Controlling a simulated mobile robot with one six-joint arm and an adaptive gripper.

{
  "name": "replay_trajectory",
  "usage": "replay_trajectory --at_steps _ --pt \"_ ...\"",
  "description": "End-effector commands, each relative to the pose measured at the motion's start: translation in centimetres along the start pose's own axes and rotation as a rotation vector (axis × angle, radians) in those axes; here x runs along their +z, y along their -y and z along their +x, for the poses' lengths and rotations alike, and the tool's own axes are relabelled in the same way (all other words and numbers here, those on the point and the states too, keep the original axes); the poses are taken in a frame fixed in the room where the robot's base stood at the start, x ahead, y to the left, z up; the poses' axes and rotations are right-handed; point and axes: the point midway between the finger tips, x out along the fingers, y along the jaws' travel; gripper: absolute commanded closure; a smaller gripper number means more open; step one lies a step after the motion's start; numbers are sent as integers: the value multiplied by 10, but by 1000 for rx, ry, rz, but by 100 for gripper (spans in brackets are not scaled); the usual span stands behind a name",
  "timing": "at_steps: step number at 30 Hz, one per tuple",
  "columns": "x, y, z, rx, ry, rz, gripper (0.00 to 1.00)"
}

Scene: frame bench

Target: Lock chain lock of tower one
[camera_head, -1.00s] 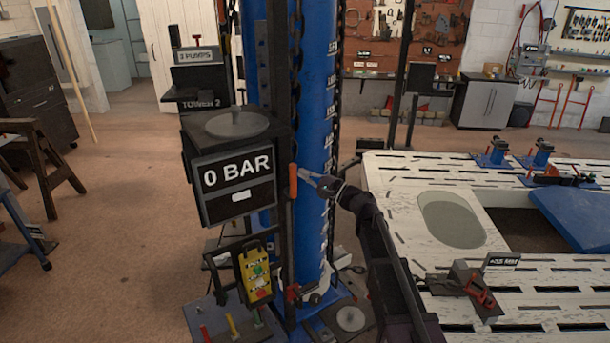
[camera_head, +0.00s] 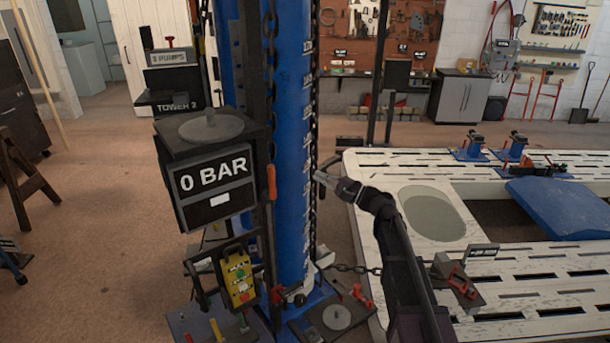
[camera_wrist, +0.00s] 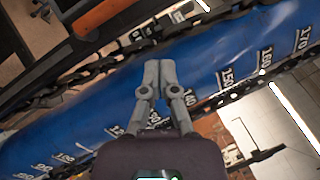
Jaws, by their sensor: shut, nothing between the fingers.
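The tower is a blue column (camera_head: 292,140) with a white number scale; no label naming it tower one is visible. Dark chains hang along it: one on the left (camera_head: 270,60) and one on the right (camera_head: 314,110). A slack chain piece (camera_head: 355,268) runs sideways low at the right. An orange handle (camera_head: 271,183) is on the column's left side. My gripper (camera_head: 318,174) is shut and empty, its tips at the column's right edge by the right chain. In the wrist view my gripper (camera_wrist: 160,66) has its fingertips together before the blue column. I cannot identify the chain lock.
A display box (camera_head: 212,185) reading 0 BAR and a yellow button box (camera_head: 238,280) stand left of the column. Red clamps and a round plate (camera_head: 337,316) lie near its foot. The white slotted bench (camera_head: 375,165) fills the right. Open floor lies left.

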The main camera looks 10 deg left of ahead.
Motion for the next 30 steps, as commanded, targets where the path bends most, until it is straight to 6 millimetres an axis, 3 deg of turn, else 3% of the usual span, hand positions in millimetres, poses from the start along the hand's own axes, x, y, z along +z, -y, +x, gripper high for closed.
replay_trajectory --at_steps 7,22,26,30 --pt "1 5 -22 1 0 -1 100" --pt "2 6 -25 1 1 0 100" --pt "2 -3 -28 26 -3 -13 100" --pt "3 -27 -39 100 -18 -52 100"
